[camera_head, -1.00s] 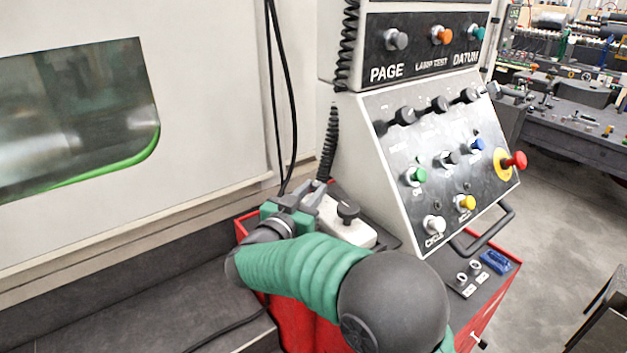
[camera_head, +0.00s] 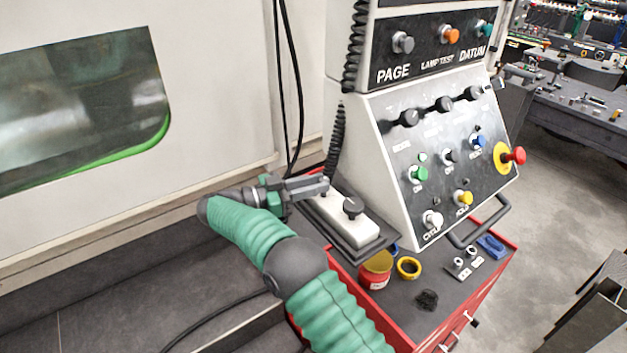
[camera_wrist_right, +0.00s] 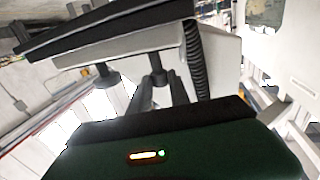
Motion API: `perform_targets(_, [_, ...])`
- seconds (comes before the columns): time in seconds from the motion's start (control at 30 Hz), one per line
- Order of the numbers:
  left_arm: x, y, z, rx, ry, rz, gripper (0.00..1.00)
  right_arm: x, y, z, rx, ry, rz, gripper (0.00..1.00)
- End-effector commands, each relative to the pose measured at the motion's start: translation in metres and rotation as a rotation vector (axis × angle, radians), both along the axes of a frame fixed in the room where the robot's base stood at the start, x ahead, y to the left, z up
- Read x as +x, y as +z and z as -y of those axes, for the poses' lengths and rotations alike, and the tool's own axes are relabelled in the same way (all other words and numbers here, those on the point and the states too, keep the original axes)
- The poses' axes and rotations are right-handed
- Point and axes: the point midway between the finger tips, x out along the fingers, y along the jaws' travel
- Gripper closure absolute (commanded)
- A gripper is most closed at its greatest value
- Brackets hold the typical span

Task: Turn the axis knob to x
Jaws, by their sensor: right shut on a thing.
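A white hand-held pendant box (camera_head: 345,224) lies in a dark tray on the red cart. A black knob (camera_head: 352,206) stands clear on its top. A second knob (camera_wrist_right: 157,66) is at the pendant's far end, between the fingers of my right gripper (camera_wrist_right: 162,92). In the head view my right gripper (camera_head: 324,187) reaches in from the left and is shut on that second knob, which is mostly hidden. The clear knob (camera_wrist_right: 106,75) also shows beside the fingers in the wrist view. No axis lettering is readable. My left gripper is out of view.
The sloped control panel (camera_head: 437,150) with several knobs and buttons stands right behind the pendant. A coiled black cable (camera_head: 336,140) hangs beside it. A red-yellow can (camera_head: 375,270) and a yellow ring (camera_head: 409,268) stand on the red cart (camera_head: 400,325).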

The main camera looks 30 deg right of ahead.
Motion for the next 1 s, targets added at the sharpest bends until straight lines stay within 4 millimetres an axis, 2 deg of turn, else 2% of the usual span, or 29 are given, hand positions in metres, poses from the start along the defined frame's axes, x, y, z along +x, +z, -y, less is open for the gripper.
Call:
perform_targets(0.5, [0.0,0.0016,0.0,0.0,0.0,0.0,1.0,-0.0006,-0.0048,0.0008,0.006,-0.026,-0.008,1.0])
perform_targets(0.53, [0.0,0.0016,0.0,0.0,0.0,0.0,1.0,-0.0006,-0.0048,0.0008,0.007,-0.026,-0.008,0.76])
perform_targets(0.7, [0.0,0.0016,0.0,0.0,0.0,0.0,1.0,-0.0003,-0.0032,0.0006,0.005,-0.025,-0.004,0.55])
perform_targets(1.0, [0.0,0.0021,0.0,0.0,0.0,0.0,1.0,0.0001,-0.0012,0.0002,0.001,-0.023,-0.002,0.55])
